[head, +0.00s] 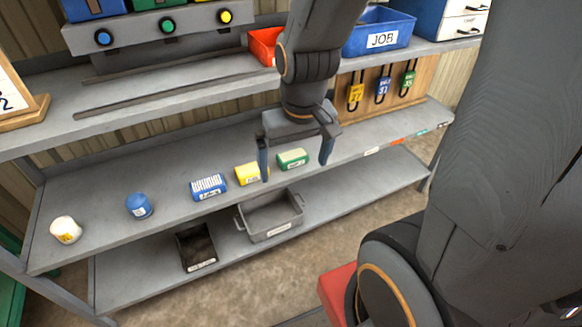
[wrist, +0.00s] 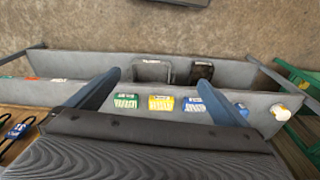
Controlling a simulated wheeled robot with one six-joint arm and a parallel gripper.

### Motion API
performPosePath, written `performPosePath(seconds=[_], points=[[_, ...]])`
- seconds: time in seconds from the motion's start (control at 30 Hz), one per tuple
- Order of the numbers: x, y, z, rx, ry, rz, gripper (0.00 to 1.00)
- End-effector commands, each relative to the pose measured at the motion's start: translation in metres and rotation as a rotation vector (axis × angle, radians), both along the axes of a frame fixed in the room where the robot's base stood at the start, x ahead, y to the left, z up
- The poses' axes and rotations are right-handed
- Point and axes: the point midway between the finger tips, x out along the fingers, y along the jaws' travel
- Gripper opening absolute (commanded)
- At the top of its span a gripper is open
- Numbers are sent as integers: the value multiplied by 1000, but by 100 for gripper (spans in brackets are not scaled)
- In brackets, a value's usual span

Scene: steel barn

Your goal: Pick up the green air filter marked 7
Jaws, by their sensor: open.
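A green air filter (head: 292,158) with a pale top lies on the middle shelf, at the right end of a row of items. It also shows in the wrist view (wrist: 126,101), between the spread fingers and nearer the left one. Its marking is too small to read. My gripper (head: 294,166) is open and empty. In the head view its fingers hang on either side of the green filter and appear above the shelf. I cannot tell the exact gap. In the wrist view my gripper (wrist: 158,90) has its fingers wide apart. No contact with the filter is visible.
A yellow filter (head: 249,173) lies close left of the green one, then a blue filter (head: 208,187), a blue canister (head: 139,206) and a white canister (head: 66,230). Grey (head: 270,217) and black (head: 197,246) bins stand on the lower shelf. An upper shelf (head: 165,82) runs behind my arm.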

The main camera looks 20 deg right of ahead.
Motion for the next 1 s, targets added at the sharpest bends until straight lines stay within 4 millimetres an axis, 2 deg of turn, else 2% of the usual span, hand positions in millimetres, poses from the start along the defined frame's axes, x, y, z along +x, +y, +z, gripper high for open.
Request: performPosePath(seconds=[0.03,0.27,0.47,0.57,0.6,1.0], points=[[8,0,-21,1,-6,-6,100],[34,-1,-73,16,-32,-70,100],[66,-5,-119,57,-58,-241,100],[93,-11,-144,108,-74,-449,100],[106,-14,-152,140,-78,-574,100],[205,-62,-178,473,-69,-1812,100]])
